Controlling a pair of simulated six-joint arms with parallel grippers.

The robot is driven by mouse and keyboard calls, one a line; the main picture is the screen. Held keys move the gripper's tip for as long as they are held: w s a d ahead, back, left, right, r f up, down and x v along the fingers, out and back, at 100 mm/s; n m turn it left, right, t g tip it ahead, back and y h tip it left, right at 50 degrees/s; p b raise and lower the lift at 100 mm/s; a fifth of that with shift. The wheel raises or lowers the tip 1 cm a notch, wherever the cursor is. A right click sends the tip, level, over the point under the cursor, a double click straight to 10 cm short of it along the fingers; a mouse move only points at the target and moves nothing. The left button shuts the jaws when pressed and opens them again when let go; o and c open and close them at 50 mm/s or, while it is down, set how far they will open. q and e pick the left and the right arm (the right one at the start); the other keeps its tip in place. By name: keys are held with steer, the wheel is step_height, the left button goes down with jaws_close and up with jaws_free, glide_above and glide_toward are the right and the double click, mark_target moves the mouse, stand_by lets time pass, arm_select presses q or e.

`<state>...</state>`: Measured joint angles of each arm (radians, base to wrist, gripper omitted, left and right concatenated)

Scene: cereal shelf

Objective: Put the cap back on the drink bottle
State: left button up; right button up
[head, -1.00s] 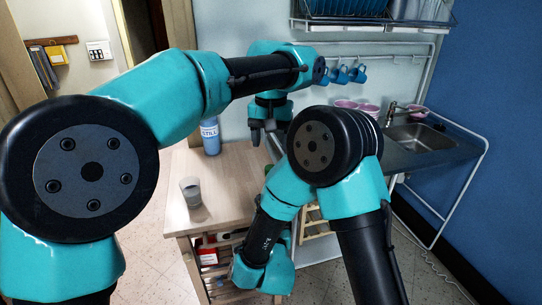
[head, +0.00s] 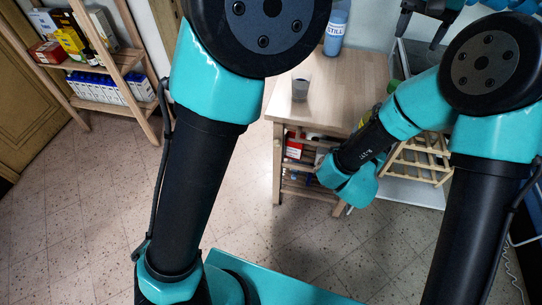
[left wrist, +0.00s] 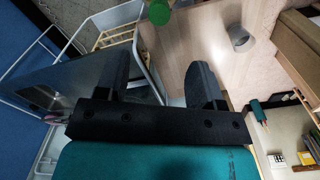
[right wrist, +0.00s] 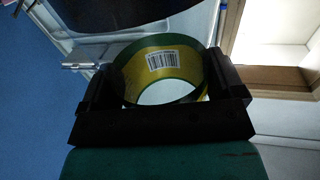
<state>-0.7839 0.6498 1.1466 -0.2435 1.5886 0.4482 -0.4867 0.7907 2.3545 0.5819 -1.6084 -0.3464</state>
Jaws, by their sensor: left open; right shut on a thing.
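A blue bottle labelled STILL (head: 336,33) stands at the back of the wooden table. My left gripper (head: 422,28) is at the top right of the head view, right of the bottle; in the left wrist view (left wrist: 157,60) its fingers are apart and empty. My right gripper (right wrist: 165,95) is shut on a round green-and-yellow labelled thing with a barcode (right wrist: 162,62); I cannot tell whether it is the drink bottle. In the head view the right fingers are hidden. A green thing (left wrist: 182,4) shows beyond the left fingers. I cannot identify a loose cap.
A grey cup (head: 301,88) stands on the wooden table (head: 350,85). Red boxes (head: 293,146) are on the table's lower shelf. A wooden rack with boxes (head: 110,85) stands at the left. The tiled floor between is clear.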

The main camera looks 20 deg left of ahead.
arm_select(q)
steer(key=w+a+f+h, duration=0.1)
steer(key=w+a+f, duration=0.25)
steer(key=f, duration=0.55)
steer(key=w+a+f+h, duration=0.15)
steer(key=w+f, duration=0.25)
steer(key=f, duration=0.5)
steer(key=s+a+f+n, duration=0.1)
steer(key=a+f, duration=0.4)
steer(key=f, duration=0.5)
steer(key=s+a+f+n, duration=0.15)
steer(key=a+f, duration=0.35)
steer(key=f, duration=0.6)
steer(key=s+a+f+h, duration=0.1)
steer(key=s+a+f, duration=0.75)
steer(key=f, duration=0.35)
steer(key=s+a+f+n, duration=0.1)
steer(key=s+a+f, duration=0.3)
steer(key=s, duration=0.4)
steer(key=s+a+f+n, duration=0.2)
steer(key=s+a+f, duration=0.2)
steer(key=s, duration=0.4)
steer(key=shift+s+a+t, duration=0.15)
steer(key=shift+s+t, duration=0.25)
